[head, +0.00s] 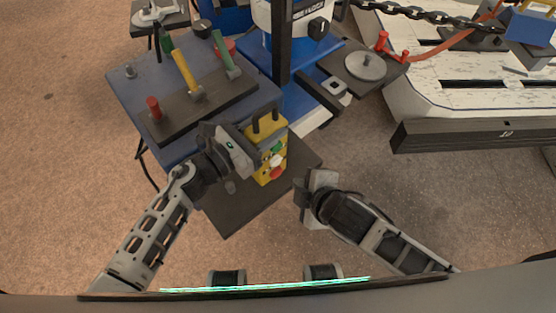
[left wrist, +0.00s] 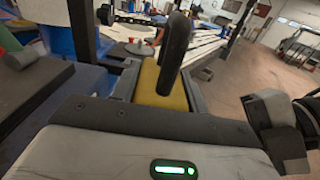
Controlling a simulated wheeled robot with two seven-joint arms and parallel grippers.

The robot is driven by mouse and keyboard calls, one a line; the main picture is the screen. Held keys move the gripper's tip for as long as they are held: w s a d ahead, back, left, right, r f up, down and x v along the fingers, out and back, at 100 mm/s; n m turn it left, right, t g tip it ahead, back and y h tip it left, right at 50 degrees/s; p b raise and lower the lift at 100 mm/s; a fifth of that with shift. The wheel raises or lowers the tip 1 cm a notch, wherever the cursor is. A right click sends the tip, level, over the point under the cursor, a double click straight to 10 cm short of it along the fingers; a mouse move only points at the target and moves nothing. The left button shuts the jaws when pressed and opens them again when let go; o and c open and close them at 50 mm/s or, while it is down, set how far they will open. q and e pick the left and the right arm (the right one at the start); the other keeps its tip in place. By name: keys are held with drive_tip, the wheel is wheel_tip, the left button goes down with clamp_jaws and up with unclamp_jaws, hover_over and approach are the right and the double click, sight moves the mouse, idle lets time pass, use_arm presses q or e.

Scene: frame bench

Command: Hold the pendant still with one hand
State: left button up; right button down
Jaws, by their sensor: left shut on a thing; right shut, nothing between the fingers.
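In the left wrist view the yellow top of the pendant (left wrist: 160,88) shows between the fingers, with a dark upright part in front. My right gripper (head: 304,195) is shut and empty, to the right of the pendant and apart from it.
A blue-grey table (head: 130,92) at the left bears a dark rack (head: 203,106) with red, yellow and green handles. A blue machine with a dark post (head: 282,45) stands behind the pendant. A white frame bench (head: 440,92) is at the right. Open floor lies around my right gripper.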

drive_tip(key=shift+s+d, duration=0.35)
drive_tip(key=shift+s, duration=0.1)
use_arm(q)
drive_tip(key=o, duration=1.4)
drive_tip(key=shift+a, duration=0.1)
drive_tip(key=v, duration=1.2)
